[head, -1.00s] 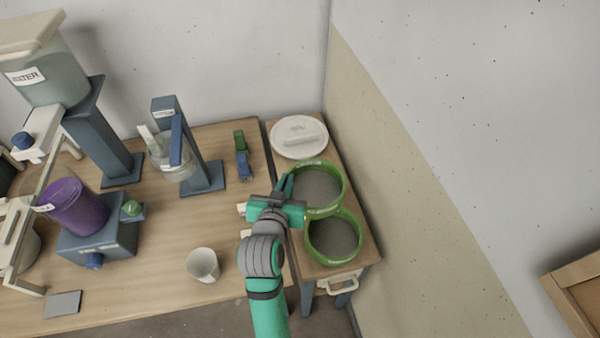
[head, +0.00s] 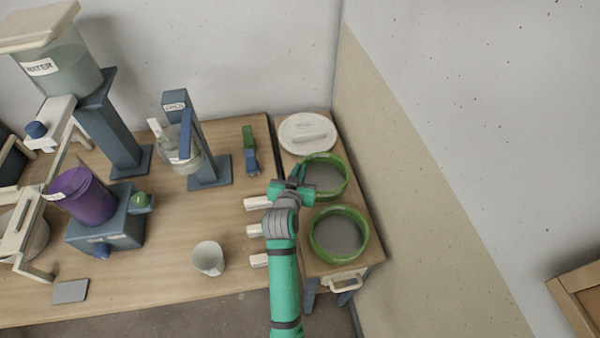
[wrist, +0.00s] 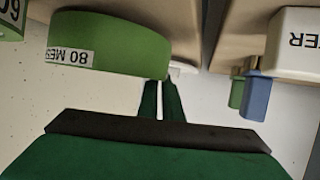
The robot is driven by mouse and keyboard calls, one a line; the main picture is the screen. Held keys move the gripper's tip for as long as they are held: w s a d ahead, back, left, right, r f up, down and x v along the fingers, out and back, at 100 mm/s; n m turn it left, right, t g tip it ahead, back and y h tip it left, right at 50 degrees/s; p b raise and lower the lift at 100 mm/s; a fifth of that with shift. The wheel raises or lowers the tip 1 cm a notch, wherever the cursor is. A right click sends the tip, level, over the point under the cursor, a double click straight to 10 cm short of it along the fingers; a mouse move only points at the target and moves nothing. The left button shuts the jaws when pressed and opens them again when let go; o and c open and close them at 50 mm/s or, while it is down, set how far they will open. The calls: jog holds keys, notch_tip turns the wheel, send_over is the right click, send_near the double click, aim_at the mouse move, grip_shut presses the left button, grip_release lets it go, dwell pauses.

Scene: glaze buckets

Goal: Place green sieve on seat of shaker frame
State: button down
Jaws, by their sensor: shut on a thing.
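Two green sieves with grey mesh are on the narrow side stand at the right. The rear sieve (head: 343,181) is beside my gripper (head: 297,176), which is shut at its left side. In the wrist view the sieve labelled "80 MES" (wrist: 110,40) lies just beyond the fingertips (wrist: 162,84). A small pale piece shows at the fingertips, and the exact grip is partly hidden. The front sieve (head: 364,235) stands apart, nearer the camera. A cream frame (head: 28,228) stands at the far left; I cannot tell whether it is the shaker frame.
A white lid (head: 290,143) lies behind the rear sieve. On the table are a white cup (head: 208,258), a purple bucket (head: 85,198) on a blue base, a blue stand (head: 207,172) and several pale blocks (head: 258,203). The front middle of the table is mostly clear.

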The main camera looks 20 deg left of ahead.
jog(key=shift+w+f, duration=0.1)
jog(key=shift+f, duration=0.4)
jog(key=shift+d+f, duration=0.1)
jog(key=c, duration=1.9)
grip_release()
jog(key=shift+c, duration=0.2)
